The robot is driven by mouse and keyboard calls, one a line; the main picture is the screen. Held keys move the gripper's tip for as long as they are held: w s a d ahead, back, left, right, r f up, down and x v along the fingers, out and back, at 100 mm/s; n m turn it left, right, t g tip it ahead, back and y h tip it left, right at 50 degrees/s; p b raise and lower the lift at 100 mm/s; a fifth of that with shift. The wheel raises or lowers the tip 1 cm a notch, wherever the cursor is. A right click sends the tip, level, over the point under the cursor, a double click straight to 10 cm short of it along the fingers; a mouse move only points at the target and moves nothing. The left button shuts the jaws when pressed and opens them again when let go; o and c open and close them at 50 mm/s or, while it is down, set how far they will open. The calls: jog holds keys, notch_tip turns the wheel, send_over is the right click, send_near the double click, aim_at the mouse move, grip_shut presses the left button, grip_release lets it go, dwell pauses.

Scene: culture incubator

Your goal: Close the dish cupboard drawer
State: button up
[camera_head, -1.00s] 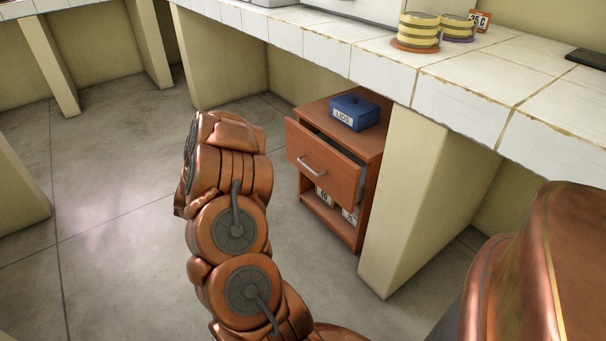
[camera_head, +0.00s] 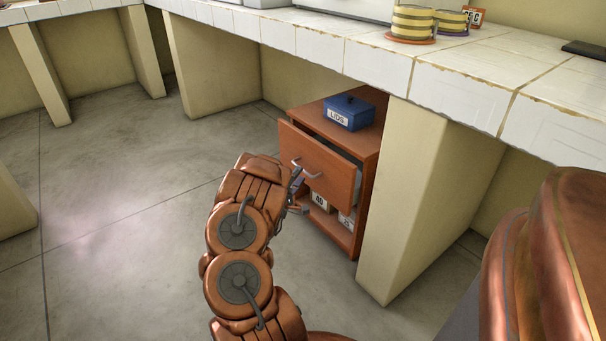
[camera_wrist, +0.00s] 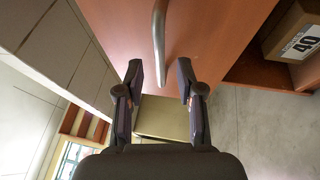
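The dish cupboard (camera_head: 368,200) is a small reddish-brown wooden cabinet under the tiled counter. Its top drawer (camera_head: 325,165) stands partly pulled out, with a grey bar handle (camera_head: 308,170) on its front. In the wrist view the drawer front (camera_wrist: 205,35) fills the upper middle, and the handle (camera_wrist: 159,45) runs down towards the space between my fingers. My gripper (camera_wrist: 160,80) is open, its two fingers apart with nothing between them. In the head view my gripper (camera_head: 298,190) is close to the drawer front near the handle, partly hidden by my arm.
A blue box labelled LIDS (camera_head: 348,112) sits on the cabinet top. Labelled boxes (camera_head: 320,202) stand on the open lower shelf, one showing 40 in the wrist view (camera_wrist: 297,38). A counter support (camera_head: 410,200) stands right of the cabinet. The floor (camera_head: 120,200) at left is clear.

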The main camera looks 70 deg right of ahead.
jog(key=shift+b+x, duration=0.65)
jog(key=shift+x, duration=1.25)
grip_shut()
